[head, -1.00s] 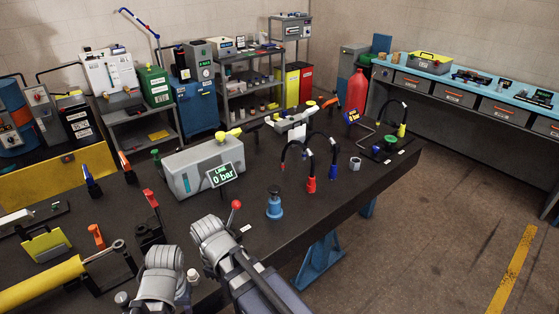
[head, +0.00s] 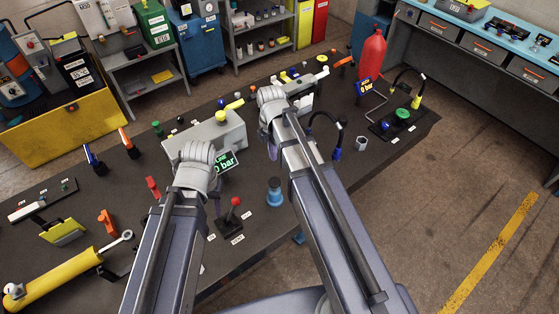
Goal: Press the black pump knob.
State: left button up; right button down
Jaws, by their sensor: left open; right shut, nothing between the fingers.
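A small dark knob (head: 180,121) stands behind the grey pump box (head: 228,130), beside a green knob (head: 158,129). It is too small to tell for sure whether it is the black pump knob. My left gripper (head: 217,200) is open at the front of the pump box, mostly hidden by its own wrist. My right gripper (head: 271,148) is shut and empty, over the table to the right of the pump box. Its fingers are largely hidden behind the wrist and arm. The green pressure display (head: 224,163) is partly covered by my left wrist.
A red-ball lever (head: 236,202) and a blue fitting (head: 274,191) stand near the front edge. A blue-ended hose (head: 338,152) and a metal nut (head: 361,143) are to the right. A red bottle (head: 371,58) stands at the back. A yellow cylinder (head: 58,279) lies front left.

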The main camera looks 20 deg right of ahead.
aim_at(274, 181)
jog(key=shift+w+d+r, duration=0.15)
jog(key=shift+d+r, duration=0.05)
jog(key=shift+f, duration=0.1)
notch_tip(274, 181, down, 14)
jog(key=b, duration=1.4)
